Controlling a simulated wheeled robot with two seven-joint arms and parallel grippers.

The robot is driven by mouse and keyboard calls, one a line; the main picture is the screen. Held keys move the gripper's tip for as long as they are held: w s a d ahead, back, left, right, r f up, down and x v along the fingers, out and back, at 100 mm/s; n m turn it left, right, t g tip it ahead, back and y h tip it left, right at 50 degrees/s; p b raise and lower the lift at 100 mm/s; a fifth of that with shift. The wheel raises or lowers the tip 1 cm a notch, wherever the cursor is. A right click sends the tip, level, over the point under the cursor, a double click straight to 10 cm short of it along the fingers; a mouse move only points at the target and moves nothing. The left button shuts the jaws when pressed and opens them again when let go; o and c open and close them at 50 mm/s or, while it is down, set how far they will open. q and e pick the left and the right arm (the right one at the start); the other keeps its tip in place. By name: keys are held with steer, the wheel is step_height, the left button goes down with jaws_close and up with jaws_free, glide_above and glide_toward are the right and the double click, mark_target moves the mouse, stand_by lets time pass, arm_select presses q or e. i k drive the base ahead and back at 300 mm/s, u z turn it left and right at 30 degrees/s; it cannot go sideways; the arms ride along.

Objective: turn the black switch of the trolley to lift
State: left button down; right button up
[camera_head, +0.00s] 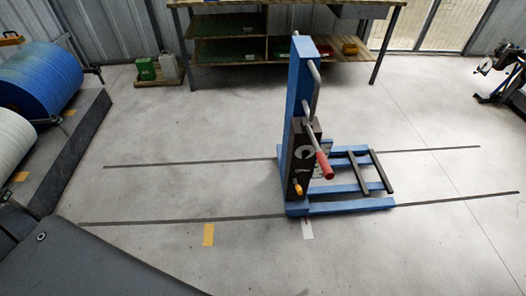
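A blue trolley (297,85) stands upright on the floor right of centre, with a tall mast and a low blue base frame (350,206). A dark box (293,172) is on the mast's lower part. Neither of my grippers is in view.
A workbench (290,4) with shelves stands behind the trolley. Large blue (42,78) and white (12,140) rolls lie at the left, beside a long dark beam (75,150). Green canisters (146,69) stand at the back. Dark floor strips run past the trolley; the floor in front is clear.

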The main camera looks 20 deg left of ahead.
mark_target(305, 153)
steer(key=u, duration=0.2)
steer(key=k, duration=1.2)
steer(key=z, duration=1.05)
steer(key=i, duration=0.65)
steer(key=z, duration=0.75)
steer(key=i, duration=0.8)
steer(key=u, duration=0.4)
steer(key=i, duration=0.75)
steer(key=u, duration=1.1)
steer(key=i, duration=0.3)
steer(key=u, duration=0.3)
